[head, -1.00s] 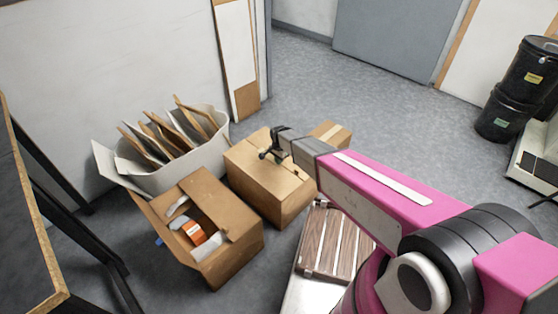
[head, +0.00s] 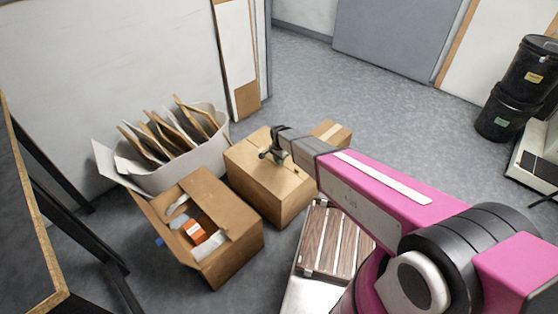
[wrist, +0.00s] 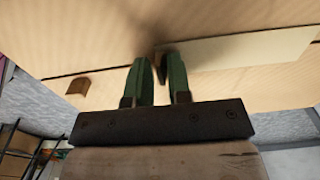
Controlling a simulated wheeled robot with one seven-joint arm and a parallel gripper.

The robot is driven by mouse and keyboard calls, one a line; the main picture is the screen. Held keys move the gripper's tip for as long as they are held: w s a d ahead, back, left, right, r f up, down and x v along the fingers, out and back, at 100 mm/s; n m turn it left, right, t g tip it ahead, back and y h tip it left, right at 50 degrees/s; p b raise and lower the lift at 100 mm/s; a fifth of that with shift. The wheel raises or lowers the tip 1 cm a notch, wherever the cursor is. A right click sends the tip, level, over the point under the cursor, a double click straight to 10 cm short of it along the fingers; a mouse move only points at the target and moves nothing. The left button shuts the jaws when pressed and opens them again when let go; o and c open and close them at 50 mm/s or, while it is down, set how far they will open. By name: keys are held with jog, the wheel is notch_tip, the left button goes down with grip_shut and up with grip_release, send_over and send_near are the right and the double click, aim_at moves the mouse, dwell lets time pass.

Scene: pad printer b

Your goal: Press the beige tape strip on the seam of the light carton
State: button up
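The light carton (head: 255,181) stands closed on the floor in the head view. Its tan top, with a dark seam, fills the upper part of the wrist view (wrist: 80,45). The beige tape strip (wrist: 235,49) lies along the seam to the right of my fingers, paler than the cardboard.
An open brown carton (head: 235,250) with an orange item stands in front left of it. A smaller box (head: 333,132) stands behind, a slatted wooden piece (head: 328,250) to the right. Open floor lies beyond.

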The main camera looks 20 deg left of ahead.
jog(key=shift+r, duration=0.1)
jog(key=shift+r, duration=1.4)
jog(key=o, duration=0.6)
jog(key=shift+c, duration=0.2)
jog(key=shift+r, duration=0.1)
jog(key=shift+r, duration=1.4)
